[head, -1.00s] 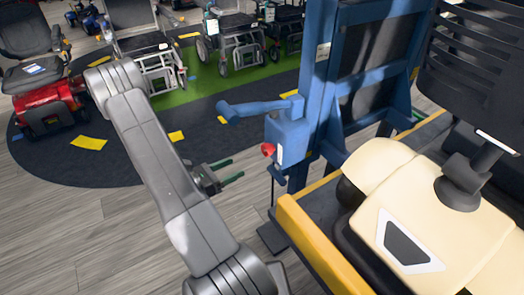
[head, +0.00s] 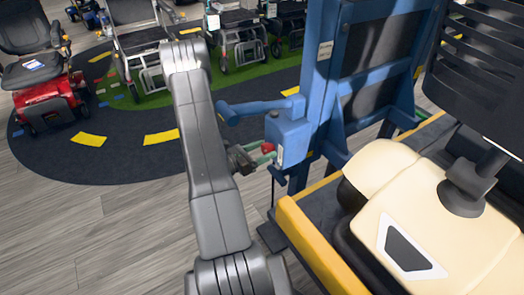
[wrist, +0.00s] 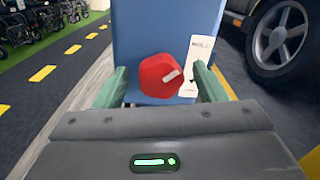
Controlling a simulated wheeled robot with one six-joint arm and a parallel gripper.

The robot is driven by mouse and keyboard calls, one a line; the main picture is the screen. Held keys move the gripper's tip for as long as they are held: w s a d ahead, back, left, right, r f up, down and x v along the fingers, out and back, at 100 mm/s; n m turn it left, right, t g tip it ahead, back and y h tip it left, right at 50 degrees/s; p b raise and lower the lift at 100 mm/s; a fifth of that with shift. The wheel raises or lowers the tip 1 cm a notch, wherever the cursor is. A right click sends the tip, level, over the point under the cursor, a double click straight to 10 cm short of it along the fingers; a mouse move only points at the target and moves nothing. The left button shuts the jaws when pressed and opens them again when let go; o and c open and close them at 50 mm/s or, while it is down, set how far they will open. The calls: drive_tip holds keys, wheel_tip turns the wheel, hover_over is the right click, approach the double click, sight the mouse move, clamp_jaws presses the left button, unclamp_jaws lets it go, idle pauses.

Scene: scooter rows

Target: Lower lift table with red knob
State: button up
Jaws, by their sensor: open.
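The red knob (wrist: 160,75) sits on the front of a blue box (wrist: 130,35) in the wrist view, with a white line on its face pointing up to the right. A white label (wrist: 199,60) is beside it. My gripper (wrist: 158,88) is open, one green finger on each side of the knob; I cannot tell whether either touches it. In the head view my gripper (head: 262,154) is at the blue box (head: 288,135), partly over the red knob (head: 267,147). The blue lift frame (head: 318,70) rises behind, and a yellow-edged platform (head: 305,235) carries a cream scooter.
A blue lever (head: 255,108) sticks out left above the knob. The cream scooter (head: 400,215) is close on the right, and a wheel (wrist: 280,38) shows in the wrist view. A red scooter (head: 48,100) and several wheelchairs stand farther back. The floor at left is clear.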

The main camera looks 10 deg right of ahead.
drive_tip(key=c, duration=1)
